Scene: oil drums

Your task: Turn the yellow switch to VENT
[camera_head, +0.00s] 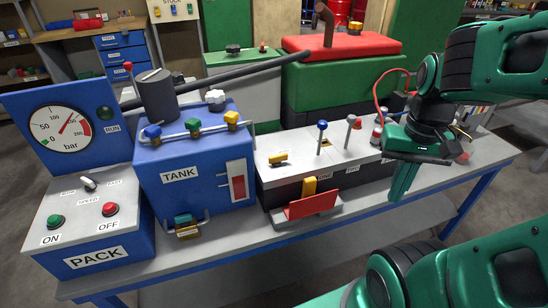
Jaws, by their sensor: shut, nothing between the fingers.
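The yellow switch (278,159) is a small yellow bar-shaped knob with a dark mark at one end. It lies on the left part of the pale top of a low control box (262,177). Its bar runs roughly left to right, tilted slightly up to the right. Any lettering around it is too small to read, so I cannot tell where VENT is. My gripper (399,194) is at the right, pointing down, with its green fingers shut and empty. It is well to the right of the switch and apart from it.
A blue-knobbed lever (322,125) and a red-knobbed lever (353,123) stand between the switch and my gripper. A red plate (312,203) sticks out in front. The blue TANK box (195,160) with valves stands left, and the PACK panel (95,240) farther left.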

